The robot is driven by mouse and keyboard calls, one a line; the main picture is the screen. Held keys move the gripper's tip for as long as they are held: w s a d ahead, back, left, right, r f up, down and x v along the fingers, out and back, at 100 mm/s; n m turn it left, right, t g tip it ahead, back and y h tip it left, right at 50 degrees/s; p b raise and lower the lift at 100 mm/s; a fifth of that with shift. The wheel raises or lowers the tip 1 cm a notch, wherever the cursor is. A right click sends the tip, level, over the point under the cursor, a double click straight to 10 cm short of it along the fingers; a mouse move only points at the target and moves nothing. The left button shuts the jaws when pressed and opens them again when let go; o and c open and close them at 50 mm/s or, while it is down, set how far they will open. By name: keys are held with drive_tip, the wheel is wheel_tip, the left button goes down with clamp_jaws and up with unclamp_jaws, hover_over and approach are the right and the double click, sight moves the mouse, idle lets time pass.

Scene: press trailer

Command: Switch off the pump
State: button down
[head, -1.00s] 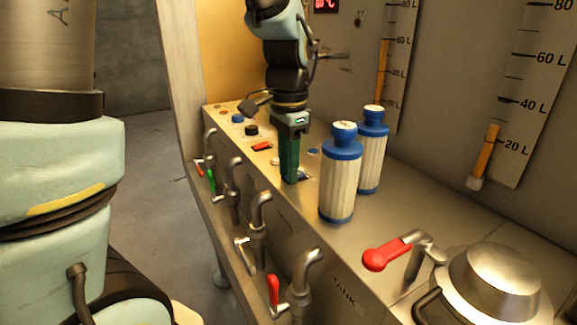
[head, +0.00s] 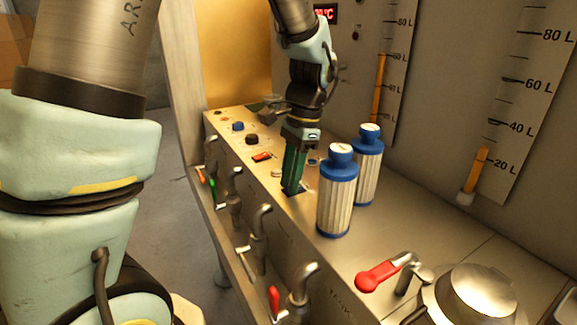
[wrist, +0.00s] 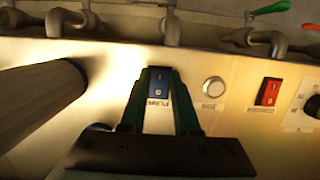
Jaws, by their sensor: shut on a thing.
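The pump switch (wrist: 160,83) is a small blue rocker with a white mark, set in the metal panel above a label that reads PUMP in the wrist view. My gripper (wrist: 162,78) has its two dark green fingers on either side of this rocker, closed on it. In the head view my gripper (head: 292,190) points down at the panel, and its fingers mostly hide the switch. Which way the rocker is tipped is hard to tell.
A red rocker switch (head: 262,157) and a round white button (wrist: 214,87) sit nearby. Taps (head: 262,222) line the panel's front edge. A red-handled lever (head: 378,277) is at lower right.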

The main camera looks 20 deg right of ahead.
sight(302, 188)
drive_tip(key=shift+d+y, duration=0.15)
drive_tip(key=shift+y, duration=0.15)
drive_tip(key=c, duration=0.6)
unclamp_jaws()
drive_tip(key=shift+c, duration=0.2)
drive_tip(key=b+v, duration=0.1)
drive_tip(key=v, duration=0.9)
drive_tip(key=shift+r, duration=0.4)
drive_tip(key=shift+w, duration=0.15)
drive_tip(key=a+f+n+h, duration=0.1)
drive_tip(key=a+f+n, duration=0.3)
drive_tip(key=a, duration=0.5)
drive_tip(key=a+f+n+t+h, duration=0.1)
drive_tip(key=a+f+n, duration=0.2)
drive_tip(key=a, duration=0.6)
drive_tip(key=a+f+n+t+h, duration=0.1)
drive_tip(key=a+f+n, duration=0.3)
drive_tip(key=a+n, duration=0.3)
drive_tip(key=shift+w+a+f+n, duration=0.3)
drive_tip(key=shift+w+a, duration=0.05)
drive_tip(key=shift+a, duration=0.85)
